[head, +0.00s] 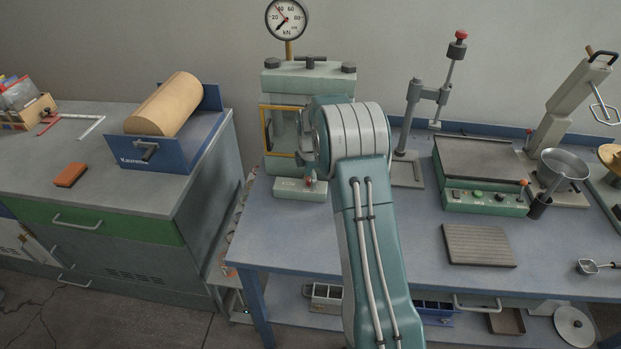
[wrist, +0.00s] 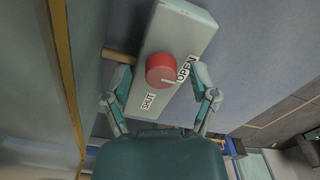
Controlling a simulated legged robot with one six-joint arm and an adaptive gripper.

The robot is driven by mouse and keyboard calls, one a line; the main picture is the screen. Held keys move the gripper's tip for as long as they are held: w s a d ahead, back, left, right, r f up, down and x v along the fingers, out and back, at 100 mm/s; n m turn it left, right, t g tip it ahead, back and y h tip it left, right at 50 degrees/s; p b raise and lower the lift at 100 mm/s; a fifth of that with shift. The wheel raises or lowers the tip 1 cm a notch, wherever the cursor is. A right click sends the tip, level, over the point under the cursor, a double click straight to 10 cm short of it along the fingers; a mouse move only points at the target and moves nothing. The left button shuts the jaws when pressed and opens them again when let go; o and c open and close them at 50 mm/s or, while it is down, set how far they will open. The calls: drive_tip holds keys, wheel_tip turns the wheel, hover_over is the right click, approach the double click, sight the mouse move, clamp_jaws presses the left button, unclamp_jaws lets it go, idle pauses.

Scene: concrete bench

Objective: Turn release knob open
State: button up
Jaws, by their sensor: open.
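The release knob (wrist: 160,68) is red and round, on a pale green block (wrist: 186,28) in the wrist view. An OPEN label (wrist: 186,68) lies to its right and a SHUT label (wrist: 148,101) below it. A pale mark shows on the knob's lower right, near the OPEN label. My gripper (wrist: 162,82) is open, with one finger on each side of the knob and visible space between. In the head view, the block (head: 298,190) sits at the foot of the press (head: 308,80). My arm largely hides my gripper there.
A tan rod (wrist: 118,55) sticks out of the block beside my left finger. The press has a yellow-framed window (head: 266,130) and a gauge (head: 287,19). A grey ribbed plate (head: 478,245) lies on the bench to the right. The bench front left of my arm is clear.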

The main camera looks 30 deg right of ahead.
wheel_tip(320, 180, up, 12)
idle(0.5)
drive_tip(key=shift+w+f, duration=0.1)
